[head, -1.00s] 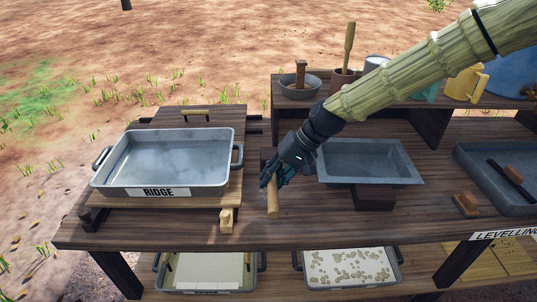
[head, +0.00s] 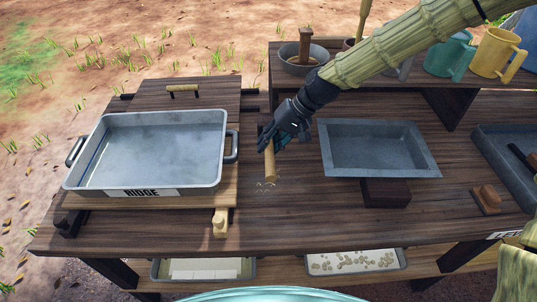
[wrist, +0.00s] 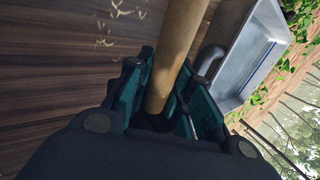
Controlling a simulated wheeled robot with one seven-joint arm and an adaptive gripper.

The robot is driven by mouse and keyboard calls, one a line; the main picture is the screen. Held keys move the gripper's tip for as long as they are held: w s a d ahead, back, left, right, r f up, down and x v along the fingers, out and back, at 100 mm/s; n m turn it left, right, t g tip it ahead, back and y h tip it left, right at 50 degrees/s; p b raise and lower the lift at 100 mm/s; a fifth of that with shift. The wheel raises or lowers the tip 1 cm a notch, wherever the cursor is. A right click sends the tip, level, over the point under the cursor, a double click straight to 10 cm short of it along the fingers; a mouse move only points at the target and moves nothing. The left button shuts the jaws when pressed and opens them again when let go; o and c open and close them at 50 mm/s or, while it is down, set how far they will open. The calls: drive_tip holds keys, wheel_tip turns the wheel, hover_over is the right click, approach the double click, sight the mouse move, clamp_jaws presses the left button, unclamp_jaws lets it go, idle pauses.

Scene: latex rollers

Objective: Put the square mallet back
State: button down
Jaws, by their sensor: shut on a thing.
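My gripper (head: 287,130) is shut on the pale wooden handle (head: 270,162) of the square mallet, above the bench (head: 330,220) between the two metal trays. The handle points toward the front of the bench. It also shows between the teal finger pads of my gripper (wrist: 160,100) in the wrist view, where the handle (wrist: 178,50) runs up out of the frame. The mallet's head is mostly hidden behind my gripper in the head view and is not seen in the wrist view. I cannot tell how high the mallet is above the bench.
A tray marked RIDGE (head: 70,190) stands on a board at left. A raised shelf (head: 440,88) holds a bowl (head: 290,66) and jugs. Pale scraps (head: 265,187) lie on the bench.

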drive_tip(key=shift+f+p, duration=0.4)
drive_tip(key=shift+f, duration=2.35)
drive_tip(key=shift+f, duration=0.15)
drive_tip(key=c, duration=1.3)
unclamp_jaws()
drive_tip(key=shift+s, duration=0.1)
drive_tip(key=shift+o, duration=0.2)
drive_tip(key=b+v, duration=0.2)
drive_tip(key=v, duration=1)
